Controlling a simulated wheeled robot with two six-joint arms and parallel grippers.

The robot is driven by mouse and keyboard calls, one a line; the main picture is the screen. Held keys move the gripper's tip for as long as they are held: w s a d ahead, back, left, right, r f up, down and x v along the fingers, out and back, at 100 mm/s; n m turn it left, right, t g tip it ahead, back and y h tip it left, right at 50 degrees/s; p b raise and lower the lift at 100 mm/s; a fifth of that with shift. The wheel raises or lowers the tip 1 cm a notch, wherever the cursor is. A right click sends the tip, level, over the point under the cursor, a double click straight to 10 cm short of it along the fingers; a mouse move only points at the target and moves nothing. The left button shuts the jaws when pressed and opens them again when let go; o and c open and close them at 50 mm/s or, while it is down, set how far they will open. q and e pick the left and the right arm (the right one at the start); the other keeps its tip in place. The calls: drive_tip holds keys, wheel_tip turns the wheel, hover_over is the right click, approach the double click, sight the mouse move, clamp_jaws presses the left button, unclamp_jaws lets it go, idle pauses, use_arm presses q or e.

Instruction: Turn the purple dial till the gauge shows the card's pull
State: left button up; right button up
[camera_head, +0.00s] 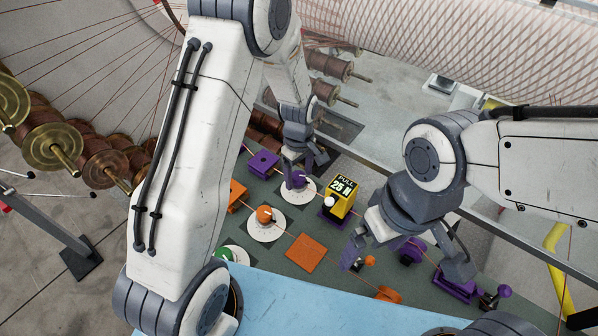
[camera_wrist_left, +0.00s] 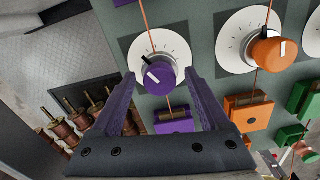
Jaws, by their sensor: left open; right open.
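The purple dial (camera_head: 296,179) sits on a white ticked disc (camera_head: 298,194) on the green board. A yellow block (camera_head: 344,190) bears a black face reading "PULL 25 N". My right gripper (camera_head: 408,262) is open over the board's right part. I cannot make out a gauge reading.
An orange dial (camera_head: 265,214) on its own white disc stands nearby, with a green dial (camera_head: 225,254) beyond. Copper wires cross the board. An orange plate (camera_head: 305,253) lies in the middle. Copper spools (camera_head: 328,65) stand behind.

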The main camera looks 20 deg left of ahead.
use_arm(q)
clamp_jaws()
drive_tip(key=shift+m, duration=0.3)
drive_tip(key=m, duration=0.3)
drive_tip(key=shift+b, duration=0.35)
drive_tip(key=shift+m, duration=2)
unclamp_jaws()
drive_tip(key=shift+a, duration=0.1)
